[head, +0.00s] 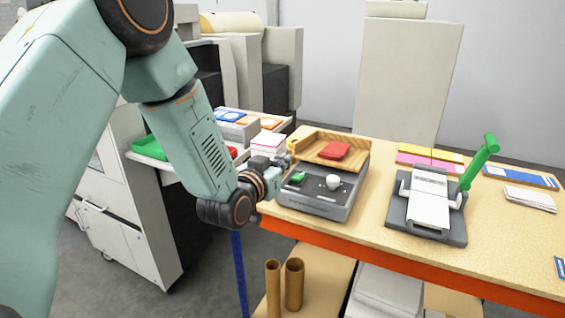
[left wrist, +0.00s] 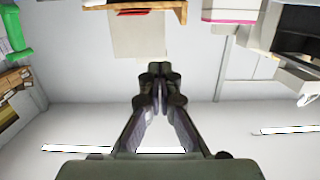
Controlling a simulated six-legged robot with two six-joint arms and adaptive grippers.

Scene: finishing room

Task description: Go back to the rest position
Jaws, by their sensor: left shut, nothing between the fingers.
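My left arm comes in from the left in the head view and bends down toward the near left corner of the workbench (head: 400,256). My left gripper (head: 288,160) is beside the left side of the grey box-shaped device on the bench, small and partly hidden by its own wrist. In the left wrist view my left gripper (left wrist: 152,72) is shut, with its fingertips together and nothing between them. I cannot tell from the head view whether it touches the device. My right gripper is in neither view.
The grey device (head: 318,205) carries a wooden tray (head: 308,143) with a red item (head: 334,151). A press with a green lever (head: 479,162) stands to its right. Cardboard tubes (head: 294,285) stand on the lower shelf. A large machine (head: 125,200) stands at left.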

